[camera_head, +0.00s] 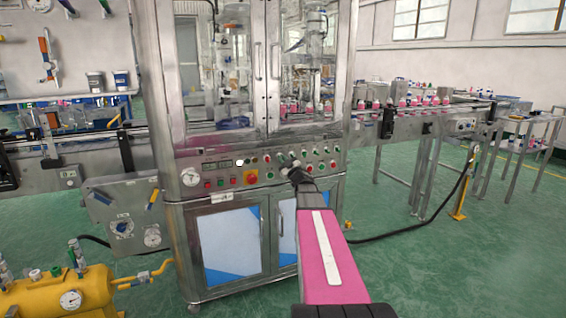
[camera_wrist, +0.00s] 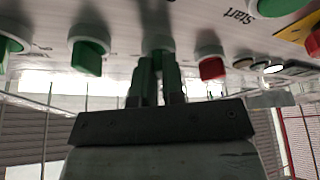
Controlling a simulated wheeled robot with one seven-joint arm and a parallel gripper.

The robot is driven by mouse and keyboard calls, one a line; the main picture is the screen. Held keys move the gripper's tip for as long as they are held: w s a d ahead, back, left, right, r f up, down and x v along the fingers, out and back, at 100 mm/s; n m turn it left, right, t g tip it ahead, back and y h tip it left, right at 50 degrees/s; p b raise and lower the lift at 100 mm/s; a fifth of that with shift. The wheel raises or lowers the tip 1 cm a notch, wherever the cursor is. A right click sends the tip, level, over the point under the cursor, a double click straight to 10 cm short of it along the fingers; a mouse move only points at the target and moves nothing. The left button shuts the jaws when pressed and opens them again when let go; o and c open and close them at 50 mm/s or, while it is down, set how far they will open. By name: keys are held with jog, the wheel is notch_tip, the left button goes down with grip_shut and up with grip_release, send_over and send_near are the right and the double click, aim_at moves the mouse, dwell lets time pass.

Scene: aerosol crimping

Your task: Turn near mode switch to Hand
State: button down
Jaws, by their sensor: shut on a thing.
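My gripper (camera_head: 294,172) reaches the control panel on the front of the steel machine. In the wrist view my gripper (camera_wrist: 157,92) is shut on a green switch knob (camera_wrist: 157,45), with one finger on each side. The fingers hide much of the knob, and its pointer angle and any Hand label cannot be read. I cannot tell from the labels whether this is the near mode switch. In the head view my gripper covers this knob.
Beside the held knob are a green knob (camera_wrist: 87,55) and a red knob (camera_wrist: 211,68). A yellow-backed emergency stop (camera_head: 250,177) and several small buttons share the panel (camera_head: 225,172). Glass doors (camera_head: 300,75) stand above, cabinet doors (camera_head: 228,240) below.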

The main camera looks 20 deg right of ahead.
jog(key=shift+n, duration=0.3)
jog(key=c, duration=1.2)
grip_release()
jog(key=v, duration=1.1)
